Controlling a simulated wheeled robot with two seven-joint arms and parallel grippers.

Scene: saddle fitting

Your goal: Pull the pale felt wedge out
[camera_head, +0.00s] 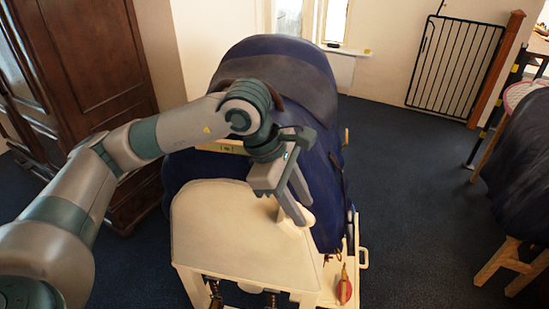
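My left gripper (304,212) reaches in from the left over the near end of a draped saddle stand. Its two fingers stand apart and point down and to the right. A small pale rounded piece (308,217), perhaps the felt wedge, shows at the fingertips, partly hidden behind the near finger. I cannot tell whether the fingers touch or pinch it. The grey saddle (290,88) lies over a dark blue cover (325,185) on the cream stand (235,225). My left wrist hides part of the saddle's near edge. My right gripper is out of view.
A yellowish strip with markings (226,148) shows by the saddle's near edge, partly behind my wrist. A dark wooden wardrobe (95,75) stands at left. A wooden stool (515,262) with a dark cover is at right. Carpet between the stand and stool is clear.

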